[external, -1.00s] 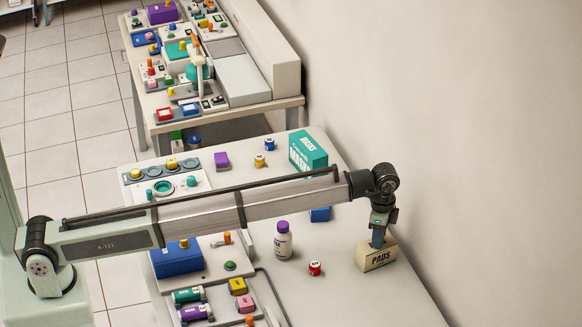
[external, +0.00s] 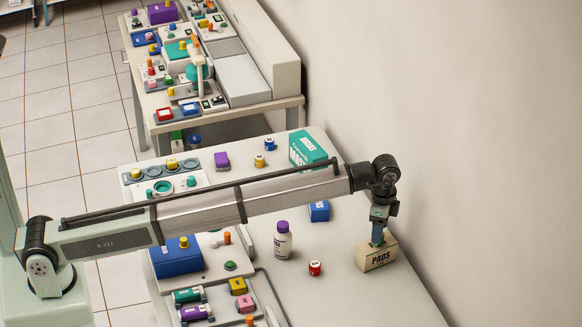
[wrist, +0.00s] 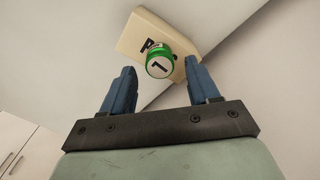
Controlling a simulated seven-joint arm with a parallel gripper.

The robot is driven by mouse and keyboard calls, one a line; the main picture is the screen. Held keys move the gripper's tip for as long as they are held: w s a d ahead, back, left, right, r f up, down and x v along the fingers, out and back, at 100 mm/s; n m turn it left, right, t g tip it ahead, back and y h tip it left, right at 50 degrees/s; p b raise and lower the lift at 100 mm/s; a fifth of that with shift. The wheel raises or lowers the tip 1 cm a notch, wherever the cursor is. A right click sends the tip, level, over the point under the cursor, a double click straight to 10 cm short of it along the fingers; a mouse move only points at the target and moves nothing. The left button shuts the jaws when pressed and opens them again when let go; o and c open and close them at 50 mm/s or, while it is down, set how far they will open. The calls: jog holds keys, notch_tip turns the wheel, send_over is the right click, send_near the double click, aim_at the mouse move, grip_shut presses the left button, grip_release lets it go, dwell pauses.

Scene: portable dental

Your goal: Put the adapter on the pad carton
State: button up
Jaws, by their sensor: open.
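The pad carton (external: 377,259) is a cream box marked PADS, near the wall side of the table. It also shows in the wrist view (wrist: 140,35). The adapter (wrist: 159,66) is a small green cylinder with a pale, marked end, seen in front of the carton in the wrist view. In the external view, a bit of green (external: 382,240) shows at the carton's top, mostly hidden by the fingers. My gripper (wrist: 160,75) is open, its blue fingers on either side of the adapter, with a clear gap on the left. It is just above the carton in the external view (external: 378,238).
A white bottle with a purple cap (external: 283,242) and a red jar (external: 315,268) stand left of the carton. A blue box (external: 319,211) and a teal carton (external: 308,150) are further back. The table in front of the carton is clear.

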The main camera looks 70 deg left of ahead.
notch_tip(320, 180, up, 9)
jog(key=shift+r, duration=0.15)
